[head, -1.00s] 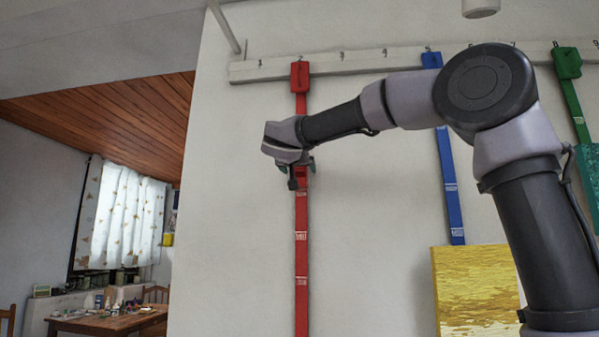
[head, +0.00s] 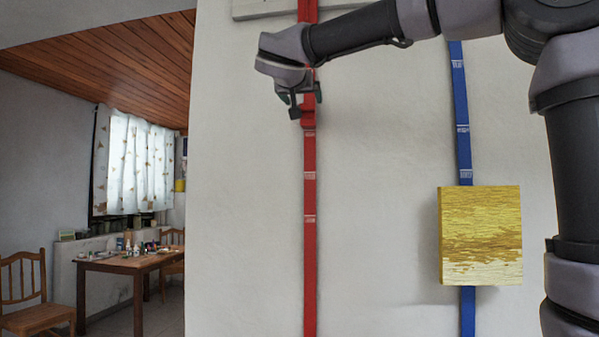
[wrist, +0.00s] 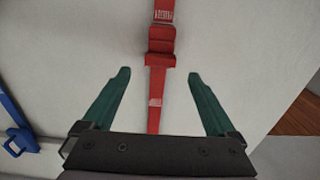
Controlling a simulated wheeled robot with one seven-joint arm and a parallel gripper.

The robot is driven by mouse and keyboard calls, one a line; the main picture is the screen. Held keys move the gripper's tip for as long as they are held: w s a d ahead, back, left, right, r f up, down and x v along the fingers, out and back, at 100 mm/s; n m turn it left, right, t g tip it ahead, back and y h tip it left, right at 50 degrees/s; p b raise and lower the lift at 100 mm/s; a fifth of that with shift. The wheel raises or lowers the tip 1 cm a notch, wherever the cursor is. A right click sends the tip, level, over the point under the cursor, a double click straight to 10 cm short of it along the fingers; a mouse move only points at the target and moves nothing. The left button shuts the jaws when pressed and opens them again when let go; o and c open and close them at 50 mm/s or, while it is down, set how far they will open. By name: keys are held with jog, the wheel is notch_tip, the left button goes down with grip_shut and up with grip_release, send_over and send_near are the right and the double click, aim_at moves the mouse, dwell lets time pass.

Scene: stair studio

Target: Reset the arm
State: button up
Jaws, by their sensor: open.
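My gripper (head: 298,104) is in front of the red strap (head: 310,255) on the wall, its jaws open and empty. In the wrist view its two green fingers (wrist: 158,76) are spread wide, one on each side of the red strap (wrist: 156,105). A red slider block (wrist: 160,46) on the strap lies beyond the fingertips, apart from them. The same block (head: 308,118) shows just below and behind the gripper in the head view. My arm reaches in from the right and hides part of the strap.
A blue strap (head: 461,110) hangs to the right, with a yellow panel (head: 480,235) over its lower part. A blue fitting (wrist: 18,138) shows at left in the wrist view. A table (head: 125,262) and chair (head: 38,295) stand far left. The wall between straps is bare.

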jog(key=s+d+f+g, duration=0.3)
jog(key=d+f+g, duration=0.1)
jog(key=d+f, duration=0.5)
jog(key=s+d+f+g, duration=0.3)
jog(key=d+f, duration=0.5)
jog(key=d, duration=0.1)
jog(key=s+d+f+m+g+y, duration=0.1)
jog(key=s+d+f+y, duration=0.1)
jog(key=s+f, duration=0.5)
jog(key=s+d+f+m+g+y, duration=0.1)
jog(key=s+d+f+g+y, duration=0.1)
jog(key=s+f, duration=0.5)
jog(key=shift+s+d+f+y, duration=0.3)
jog(key=shift+f+y, duration=0.4)
jog(key=shift+f, duration=1.45)
